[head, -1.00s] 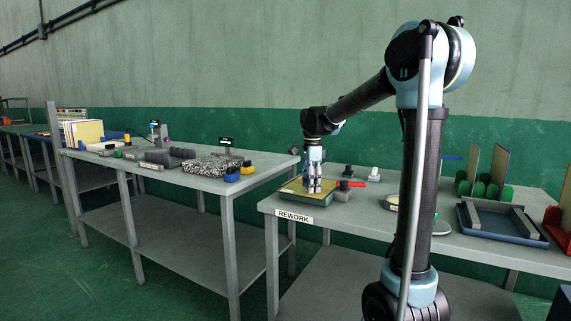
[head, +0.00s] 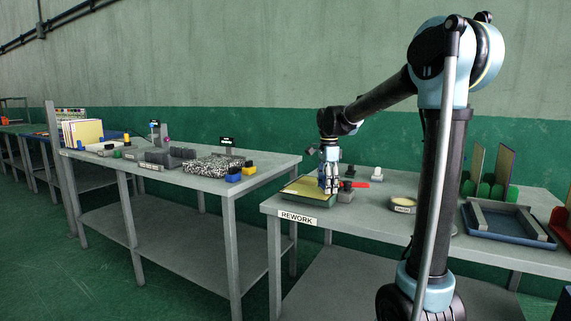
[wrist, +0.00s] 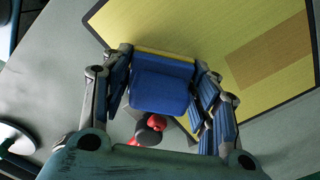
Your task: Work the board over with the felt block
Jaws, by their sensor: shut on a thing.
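The board (head: 300,189) is yellow with a dark edge and lies on the rework table. In the wrist view the board (wrist: 220,30) fills the upper right and bears a darker brown rectangular patch (wrist: 268,52). My gripper (head: 328,186) is over the board's right side in the head view. In the wrist view my gripper (wrist: 163,66) is shut on the felt block (wrist: 160,92), a blue block with a yellow strip along its far edge. The block overlaps the board's near edge. I cannot tell whether it touches the board. Its underside is hidden.
A dark knob with red parts (wrist: 152,124) is close behind the block in the wrist view. A round tin (head: 402,204), a blue tray (head: 508,232) and green racks with upright panels (head: 487,190) stand to the right. A cluttered table (head: 190,180) stands left.

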